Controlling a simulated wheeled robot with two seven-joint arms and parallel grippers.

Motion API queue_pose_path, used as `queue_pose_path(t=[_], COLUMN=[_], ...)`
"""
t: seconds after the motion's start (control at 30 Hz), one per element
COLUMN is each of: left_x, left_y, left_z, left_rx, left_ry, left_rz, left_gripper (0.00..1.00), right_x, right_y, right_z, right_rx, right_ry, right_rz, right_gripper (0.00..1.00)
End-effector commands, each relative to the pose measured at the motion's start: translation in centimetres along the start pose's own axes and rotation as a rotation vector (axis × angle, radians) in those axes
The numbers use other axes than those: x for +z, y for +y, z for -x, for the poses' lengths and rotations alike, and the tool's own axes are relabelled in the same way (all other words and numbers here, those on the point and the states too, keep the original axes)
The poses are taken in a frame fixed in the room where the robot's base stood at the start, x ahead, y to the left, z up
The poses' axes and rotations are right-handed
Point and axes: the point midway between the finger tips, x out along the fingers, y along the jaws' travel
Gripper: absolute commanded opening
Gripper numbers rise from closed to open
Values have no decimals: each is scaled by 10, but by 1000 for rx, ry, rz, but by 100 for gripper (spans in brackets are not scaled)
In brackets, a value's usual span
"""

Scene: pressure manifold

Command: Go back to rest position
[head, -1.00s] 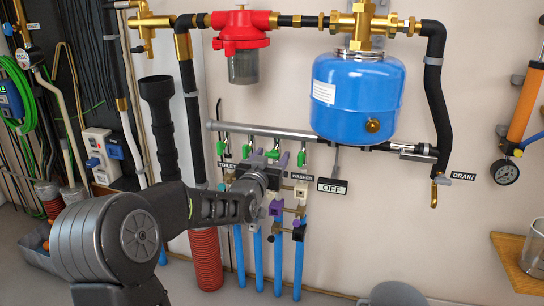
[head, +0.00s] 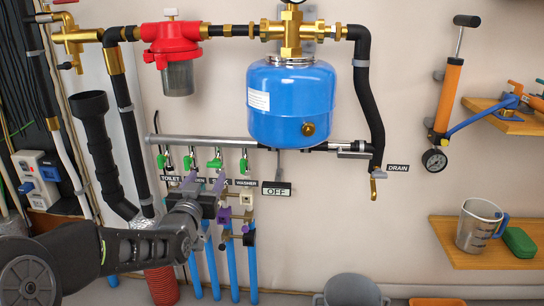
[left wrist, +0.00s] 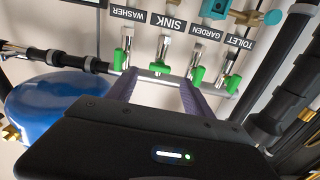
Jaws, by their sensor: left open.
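My left gripper (head: 216,186) is in front of the manifold valves in the head view, its arm coming in from the lower left. In the left wrist view its two purple-grey fingers (left wrist: 152,92) stand apart with nothing between them. Beyond them is a row of green valve handles (left wrist: 160,68) on a grey pipe, with tags reading WASHER, SINK, GARDEN and TOILET. In the head view the green handles (head: 215,163) hang below the grey pipe. The gripper partly hides the lower valves and tags. My right gripper is in neither view.
A blue pressure tank (head: 290,105) and an OFF sign (head: 277,191) are right of the valves. A drain tap (head: 374,186), an orange hand pump (head: 448,95) and a shelf (head: 465,255) with a measuring jug (head: 479,226) are further right. A grey bucket (head: 352,291) stands below.

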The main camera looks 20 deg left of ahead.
Motion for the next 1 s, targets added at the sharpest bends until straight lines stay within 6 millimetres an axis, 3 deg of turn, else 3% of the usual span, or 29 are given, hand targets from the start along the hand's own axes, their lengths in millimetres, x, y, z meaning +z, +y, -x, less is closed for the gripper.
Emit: queue_pose_path(t=[0.2,0.27,0.37,0.47,0.53,0.67,0.8,0.9,1.0], left_x=[6,17,52,103,148,236,324,377,418], left_y=[0,1,10,32,54,104,160,195,222], left_z=[0,2,5,10,19,50,106,158,211], left_rx=[0,-3,3,27,53,108,169,212,250], left_ry=[-23,-58,-145,-264,-368,-585,-827,-996,-1146], left_rz=[23,50,97,147,182,241,280,289,284], left_gripper=[60,60,60,60,60,60,60,60,60], right_x=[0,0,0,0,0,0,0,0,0], right_y=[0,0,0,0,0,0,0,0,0], right_z=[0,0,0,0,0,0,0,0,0], right_rx=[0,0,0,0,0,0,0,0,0], right_ry=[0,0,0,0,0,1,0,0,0], right_rz=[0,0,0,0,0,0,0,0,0], right_gripper=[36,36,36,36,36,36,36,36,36])
